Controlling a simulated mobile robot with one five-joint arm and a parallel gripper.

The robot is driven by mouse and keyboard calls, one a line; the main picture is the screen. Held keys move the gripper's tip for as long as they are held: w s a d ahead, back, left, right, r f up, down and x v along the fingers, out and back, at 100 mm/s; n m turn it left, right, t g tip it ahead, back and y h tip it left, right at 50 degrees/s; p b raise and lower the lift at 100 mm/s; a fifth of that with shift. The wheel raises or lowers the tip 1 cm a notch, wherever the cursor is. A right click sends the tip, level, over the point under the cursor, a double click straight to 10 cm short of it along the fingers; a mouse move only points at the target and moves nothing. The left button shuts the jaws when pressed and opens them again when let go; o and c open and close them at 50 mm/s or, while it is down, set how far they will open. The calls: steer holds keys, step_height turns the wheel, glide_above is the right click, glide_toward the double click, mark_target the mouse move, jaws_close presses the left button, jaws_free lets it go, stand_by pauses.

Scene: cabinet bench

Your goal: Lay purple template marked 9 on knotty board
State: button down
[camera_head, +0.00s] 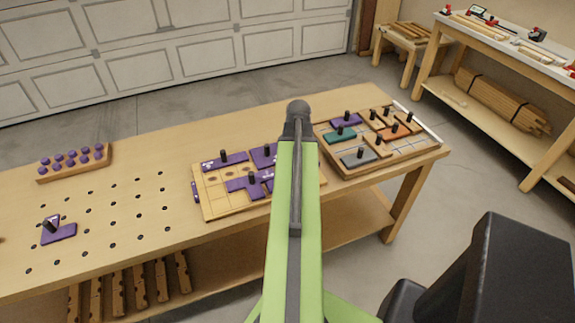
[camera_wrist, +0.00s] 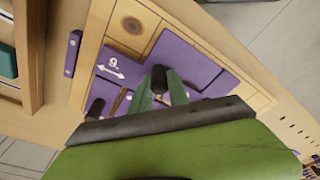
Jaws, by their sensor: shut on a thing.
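The purple template marked 9 (camera_wrist: 113,67) shows in the wrist view with its white number and double arrow, over the knotty board (camera_wrist: 131,25). My gripper (camera_wrist: 160,92) is shut on a dark knob that appears to belong to this template. I cannot tell whether the template touches the board. Another purple template (camera_wrist: 185,58) lies close beside it. In the head view the knotty board (camera_head: 214,205) sits on the bench with several purple templates on it. There my own arm hides the gripper and part of the board.
A tray (camera_head: 352,170) with coloured templates stands to the board's right. A rack of purple knobs (camera_head: 75,160) stands at the bench's far left. A lone purple template (camera_head: 60,233) lies on the bench's holed area.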

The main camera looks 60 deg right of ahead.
steer(key=shift+f+b, duration=0.3)
steer(key=shift+f, duration=0.1)
steer(key=shift+f, duration=0.2)
stand_by(0.7)
steer(key=c, duration=1.2)
jaws_free()
steer(key=shift+o, duration=0.2)
steer(key=o, duration=0.4)
steer(key=shift+c, duration=0.2)
